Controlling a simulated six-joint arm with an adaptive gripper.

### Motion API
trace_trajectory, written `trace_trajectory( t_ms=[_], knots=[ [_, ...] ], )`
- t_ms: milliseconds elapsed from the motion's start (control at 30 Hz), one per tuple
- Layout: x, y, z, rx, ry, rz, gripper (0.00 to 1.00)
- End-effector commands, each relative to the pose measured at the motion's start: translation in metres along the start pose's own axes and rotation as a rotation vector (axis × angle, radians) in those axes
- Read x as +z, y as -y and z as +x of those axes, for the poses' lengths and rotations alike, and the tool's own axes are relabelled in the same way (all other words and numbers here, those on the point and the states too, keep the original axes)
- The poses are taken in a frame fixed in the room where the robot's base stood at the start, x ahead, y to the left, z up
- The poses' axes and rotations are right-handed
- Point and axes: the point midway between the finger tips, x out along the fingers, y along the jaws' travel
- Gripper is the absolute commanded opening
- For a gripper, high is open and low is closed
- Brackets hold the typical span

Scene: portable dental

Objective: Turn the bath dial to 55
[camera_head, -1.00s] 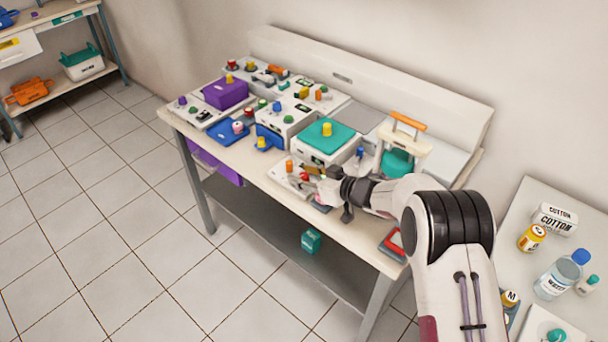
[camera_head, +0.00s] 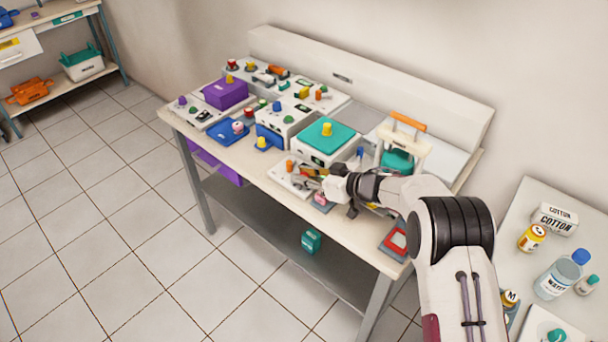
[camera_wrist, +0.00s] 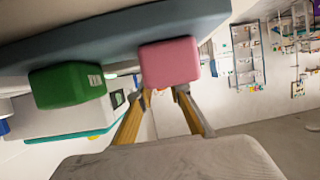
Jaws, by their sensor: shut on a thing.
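My gripper (camera_head: 312,173) is over the front edge of the workbench, at a low white control panel (camera_head: 284,180) with an orange knob (camera_head: 290,166). In the wrist view, my two yellow-brown fingers (camera_wrist: 163,97) are shut on a pink block-shaped piece (camera_wrist: 170,62), with their tips at its lower edge. A green block (camera_wrist: 67,86) with a small label is to its left, under a grey-blue surface. I cannot tell which control is the bath dial, and no dial reading of 55 is legible. My gripper hides part of the panel in the head view.
A white device with a teal lid (camera_head: 326,136) stands behind my gripper. A caddy with an orange handle (camera_head: 408,121) is at its right. A red-topped tray (camera_head: 396,241) lies at the bench's right front. The floor at the left is clear.

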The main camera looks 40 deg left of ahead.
Motion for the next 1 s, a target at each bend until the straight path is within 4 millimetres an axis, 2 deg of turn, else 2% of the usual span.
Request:
trace_trajectory(
  t_ms=[367,400,433,467,1000],
  knots=[
    [-0.0017,0.0002,-0.0002,-0.009,-0.001,-0.006,0.00],
    [-0.0016,0.0002,-0.0002,-0.009,-0.001,-0.006,0.26],
    [-0.0015,0.0002,-0.0002,-0.009,-0.001,-0.006,0.34],
    [-0.0014,0.0002,-0.0003,-0.009,0.000,-0.006,0.36],
    [-0.0006,-0.0006,-0.0055,-0.008,0.001,-0.004,0.36]
  ],
)
